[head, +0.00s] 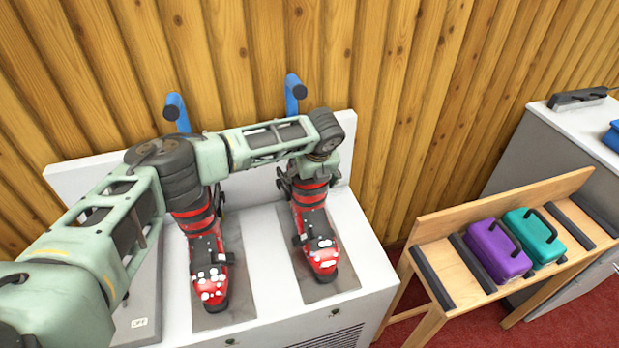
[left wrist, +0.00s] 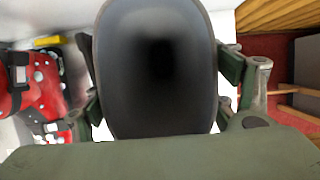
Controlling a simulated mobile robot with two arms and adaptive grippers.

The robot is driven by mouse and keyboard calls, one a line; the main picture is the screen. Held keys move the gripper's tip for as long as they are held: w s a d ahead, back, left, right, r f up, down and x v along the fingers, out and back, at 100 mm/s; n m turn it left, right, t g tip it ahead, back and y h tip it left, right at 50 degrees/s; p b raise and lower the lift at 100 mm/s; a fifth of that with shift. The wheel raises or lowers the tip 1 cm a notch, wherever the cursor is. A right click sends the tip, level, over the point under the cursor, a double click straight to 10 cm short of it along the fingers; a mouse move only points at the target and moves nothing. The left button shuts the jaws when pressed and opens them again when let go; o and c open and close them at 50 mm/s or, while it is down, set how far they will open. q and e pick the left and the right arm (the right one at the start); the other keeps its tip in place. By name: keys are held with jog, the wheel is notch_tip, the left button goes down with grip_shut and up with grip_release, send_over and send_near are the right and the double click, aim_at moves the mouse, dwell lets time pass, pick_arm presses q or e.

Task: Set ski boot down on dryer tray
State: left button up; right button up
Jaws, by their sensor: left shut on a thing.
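A red and black ski boot (head: 318,244) with white spots is upright over the right grey tray (head: 345,272) of the white dryer. I cannot tell whether its sole touches the tray. My left gripper (head: 312,180) is shut on this boot's upper cuff from above; my arm hides part of the cuff. In the left wrist view the boot's dark round cuff (left wrist: 158,75) fills the middle, between my fingers. A second matching boot (head: 208,265) stands on the left grey tray (head: 240,300), partly behind my arm. My right gripper is not in view.
Two blue posts (head: 295,92) rise at the dryer's back, against a wooden wall. A wooden bench (head: 440,225) at the right holds a purple case (head: 497,252) and a teal case (head: 535,236). A grey cabinet (head: 530,150) stands behind it.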

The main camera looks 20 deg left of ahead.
pick_arm(q)
jog(key=shift+w+f, duration=0.1)
jog(key=o, duration=2.1)
jog(key=shift+c, duration=0.2)
jog(key=shift+o, duration=0.3)
